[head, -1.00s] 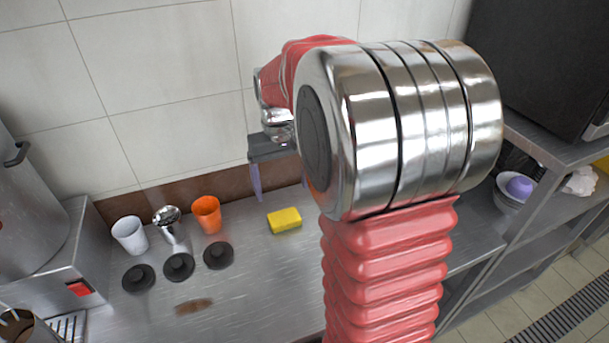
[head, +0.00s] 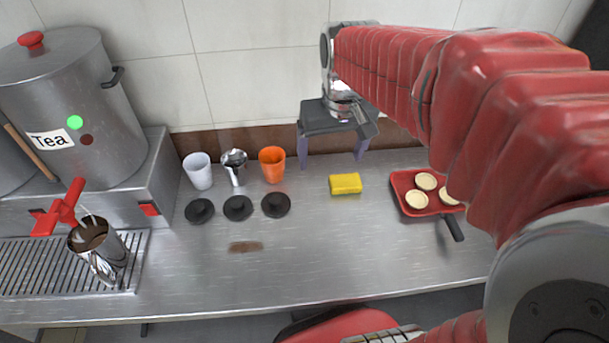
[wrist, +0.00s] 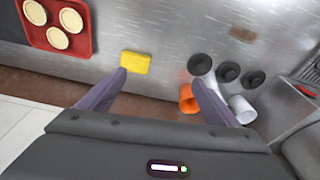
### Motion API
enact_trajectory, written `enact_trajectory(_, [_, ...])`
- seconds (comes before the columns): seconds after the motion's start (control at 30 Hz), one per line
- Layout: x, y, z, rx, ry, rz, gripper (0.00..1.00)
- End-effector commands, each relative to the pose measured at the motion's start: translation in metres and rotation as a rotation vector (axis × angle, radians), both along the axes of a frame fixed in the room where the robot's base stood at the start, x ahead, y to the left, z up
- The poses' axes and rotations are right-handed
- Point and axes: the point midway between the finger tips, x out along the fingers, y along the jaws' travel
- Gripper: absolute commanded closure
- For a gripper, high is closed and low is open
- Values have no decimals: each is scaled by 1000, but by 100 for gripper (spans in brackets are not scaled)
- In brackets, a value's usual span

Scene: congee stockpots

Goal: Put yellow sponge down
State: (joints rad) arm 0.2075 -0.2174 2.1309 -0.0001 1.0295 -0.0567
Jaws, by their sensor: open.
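The yellow sponge (head: 345,184) lies flat on the steel counter (head: 330,255), to the right of the orange cup. It also shows in the wrist view (wrist: 135,62), just beyond the tip of the left-hand finger. My gripper (head: 332,158) is open, with its two purple fingers spread wide and nothing between them. In the wrist view my gripper (wrist: 160,85) hangs above the counter near the wall. The sponge looks apart from the fingers, though the exact height gap is hard to tell.
An orange cup (head: 272,165), a metal cup (head: 235,166) and a white cup (head: 198,171) stand left of the sponge, with black lids (head: 238,208) before them. A red tray (head: 411,206) with tarts lies right. A tea pot (head: 75,105) stands far left. A brown stain (head: 246,247) marks the counter.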

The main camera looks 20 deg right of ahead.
Motion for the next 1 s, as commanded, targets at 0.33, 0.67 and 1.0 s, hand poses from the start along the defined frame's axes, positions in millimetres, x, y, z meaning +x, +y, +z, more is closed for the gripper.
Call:
enact_trajectory(0.33, [-44,39,15,-14,-117,62,16])
enact_trajectory(0.67, [-84,67,17,-15,-227,120,16])
enact_trajectory(1.0, [-107,81,11,-11,-294,152,16])
